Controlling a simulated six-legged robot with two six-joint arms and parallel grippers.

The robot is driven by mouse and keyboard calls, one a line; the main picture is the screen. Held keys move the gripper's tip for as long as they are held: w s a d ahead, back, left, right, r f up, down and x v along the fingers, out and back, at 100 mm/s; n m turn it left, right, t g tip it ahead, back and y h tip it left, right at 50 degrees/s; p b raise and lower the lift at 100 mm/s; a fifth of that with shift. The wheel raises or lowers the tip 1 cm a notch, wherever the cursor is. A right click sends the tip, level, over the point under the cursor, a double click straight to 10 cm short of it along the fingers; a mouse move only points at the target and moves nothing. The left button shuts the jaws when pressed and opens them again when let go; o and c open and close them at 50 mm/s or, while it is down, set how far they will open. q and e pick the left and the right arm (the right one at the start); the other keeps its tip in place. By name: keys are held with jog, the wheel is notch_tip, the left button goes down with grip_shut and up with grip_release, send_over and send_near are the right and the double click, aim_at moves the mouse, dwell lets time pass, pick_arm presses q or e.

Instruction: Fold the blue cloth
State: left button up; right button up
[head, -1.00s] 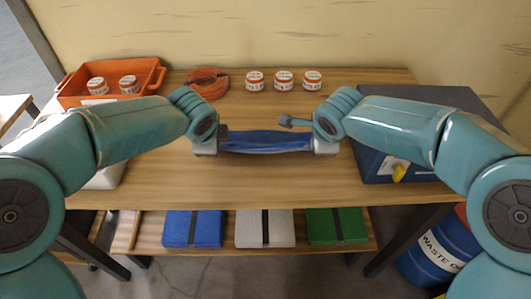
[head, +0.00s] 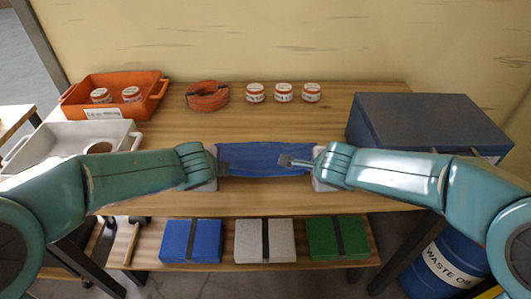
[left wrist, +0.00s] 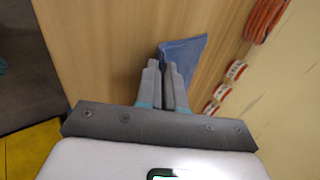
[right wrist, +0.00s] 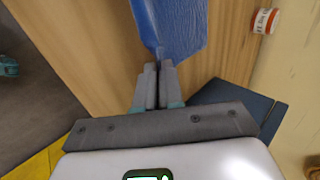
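The blue cloth (head: 262,158) is stretched between my two grippers over the front middle of the table. It shows as a flat band, and I cannot tell whether it touches the table. My left gripper (head: 223,166) is shut on its left end. In the left wrist view, the fingers (left wrist: 165,75) are together with the cloth (left wrist: 186,56) coming out beyond them. My right gripper (head: 288,161) is at the right end. In the right wrist view, its fingers (right wrist: 158,75) are shut on a narrowed corner of the cloth (right wrist: 168,27).
An orange bin (head: 118,81) with jars and a white tray (head: 60,132) stand at left. An orange cable coil (head: 207,96) and three jars (head: 283,92) are behind the cloth. A dark blue case (head: 425,122) is at right. Folded pads (head: 264,240) lie on the lower shelf.

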pick_arm(q)
jog(key=o, duration=0.6)
pick_arm(e)
jog(key=o, duration=0.6)
pick_arm(q)
jog(key=shift+o, duration=0.2)
pick_arm(e)
jog(key=shift+o, duration=0.2)
pick_arm(q)
jog(key=shift+r, duration=0.1)
pick_arm(e)
jog(key=shift+r, duration=0.1)
pick_arm(q)
jog(key=w+v, duration=0.1)
jog(key=v, duration=0.9)
jog(key=shift+s+r, duration=0.25)
jog(key=shift+r, duration=0.3)
pick_arm(e)
jog(key=w+v, duration=0.1)
jog(key=v, duration=0.9)
jog(key=shift+s+r, duration=0.25)
jog(key=shift+r, duration=0.3)
pick_arm(q)
jog(key=shift+s, duration=0.1)
pick_arm(e)
jog(key=shift+s, duration=0.1)
pick_arm(q)
jog(key=shift+s, duration=0.1)
pick_arm(e)
jog(key=shift+s, duration=0.1)
